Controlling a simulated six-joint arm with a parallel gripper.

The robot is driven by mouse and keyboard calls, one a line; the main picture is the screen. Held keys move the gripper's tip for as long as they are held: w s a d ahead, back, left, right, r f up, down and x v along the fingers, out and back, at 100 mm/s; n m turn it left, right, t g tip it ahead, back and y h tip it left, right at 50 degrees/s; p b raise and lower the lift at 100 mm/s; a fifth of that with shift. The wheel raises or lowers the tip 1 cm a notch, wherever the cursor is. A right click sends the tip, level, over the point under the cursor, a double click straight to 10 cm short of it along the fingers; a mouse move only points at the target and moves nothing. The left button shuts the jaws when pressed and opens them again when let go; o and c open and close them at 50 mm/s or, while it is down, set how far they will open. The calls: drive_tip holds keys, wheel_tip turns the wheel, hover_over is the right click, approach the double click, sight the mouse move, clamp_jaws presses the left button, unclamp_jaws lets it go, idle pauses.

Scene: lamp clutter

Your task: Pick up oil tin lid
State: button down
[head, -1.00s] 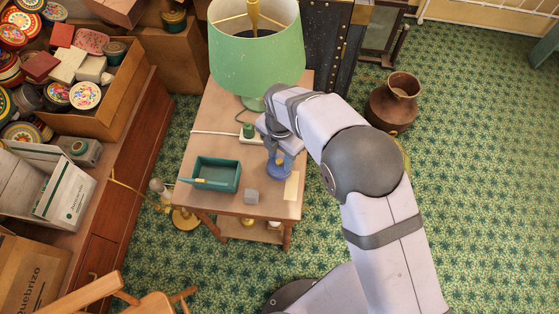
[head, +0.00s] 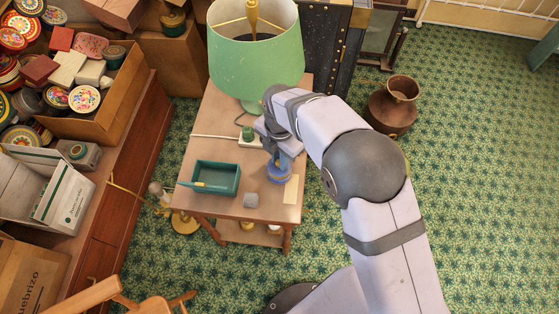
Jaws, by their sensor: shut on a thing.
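A blue oil tin (head: 279,174) stands near the right side of the small wooden table, beneath my gripper. My gripper (head: 280,157) points down at the top of the tin and is shut on its lid. The fingers and wrist cover most of the lid, so its outline and any gap to the tin are too small to make out.
A copper jug (head: 393,108) stands on the floor.

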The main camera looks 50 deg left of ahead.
wheel_tip(320, 180, up, 9)
drive_tip(key=shift+f+b, duration=0.1)
drive_tip(key=shift+b, duration=0.6)
drive_tip(key=shift+p, duration=0.7)
drive_tip(key=shift+f+p, duration=0.45)
drive_tip(key=shift+p, duration=0.8)
wheel_tip(320, 180, down, 2)
drive_tip(key=p, duration=0.3)
drive_tip(key=shift+f, duration=0.2)
drive_tip(key=shift+f+b, duration=2.25)
drive_tip(key=shift+f, duration=0.85)
drive_tip(key=shift+f, duration=0.2)
